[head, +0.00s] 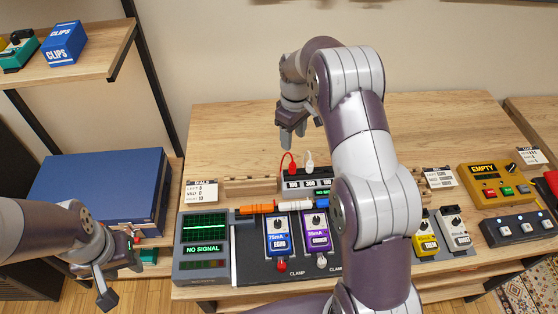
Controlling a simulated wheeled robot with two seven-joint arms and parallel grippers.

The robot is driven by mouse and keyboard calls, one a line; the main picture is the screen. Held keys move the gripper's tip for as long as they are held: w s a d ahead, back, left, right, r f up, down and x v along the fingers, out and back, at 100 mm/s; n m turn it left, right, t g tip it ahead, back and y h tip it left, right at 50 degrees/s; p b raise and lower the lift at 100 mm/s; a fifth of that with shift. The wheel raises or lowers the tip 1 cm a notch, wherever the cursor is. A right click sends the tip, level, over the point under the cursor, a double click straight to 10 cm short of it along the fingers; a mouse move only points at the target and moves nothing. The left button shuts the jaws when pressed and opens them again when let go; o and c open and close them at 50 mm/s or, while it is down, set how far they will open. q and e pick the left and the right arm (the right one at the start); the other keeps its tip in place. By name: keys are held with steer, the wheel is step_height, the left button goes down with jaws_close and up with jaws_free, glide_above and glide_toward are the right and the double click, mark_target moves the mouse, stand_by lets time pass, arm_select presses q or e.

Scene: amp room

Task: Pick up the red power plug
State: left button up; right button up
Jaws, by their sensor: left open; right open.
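A red plug with a curved red lead (291,168) sits on top of the dark power block (322,183) at the middle of the bench. A white plug (308,166) stands right beside it. My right gripper (292,137) is open and empty, pointing down above the plugs and a little behind them, apart from both. My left gripper (118,270) is open and empty at the lower left, beside the bench and far from the plugs. My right arm crosses the middle of the view and hides the bench behind it, including the right part of the power block.
A blue pedal (278,240) and a purple pedal (316,232) stand in front of the power block, with red and white ends below them. A NO SIGNAL monitor (204,248) is left. The back bench is clear.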

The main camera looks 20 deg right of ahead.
mark_target(292, 164)
steer(key=f, duration=0.1)
steer(key=s+f+p, duration=0.1)
steer(key=f, duration=0.1)
steer(key=shift+s+d, duration=0.1)
steer(key=shift+d, duration=0.05)
steer(key=f, duration=0.2)
steer(key=w+f, duration=0.1)
steer(key=f, duration=0.1)
steer(key=shift+w+f+p, duration=0.15)
steer(key=shift+f+p, duration=0.15)
steer(key=shift+p, duration=0.1)
steer(key=f, duration=0.1)
steer(key=f+p, duration=0.2)
steer(key=shift+s+f, duration=0.25)
steer(key=shift+f, duration=0.55)
steer(key=shift+w+f, duration=0.15)
steer(key=shift+w, duration=0.05)
arm_select(q)
step_height(292, 164, up, 4)
steer(key=shift+s+d+f, duration=0.1)
arm_select(e)
jaws_close()
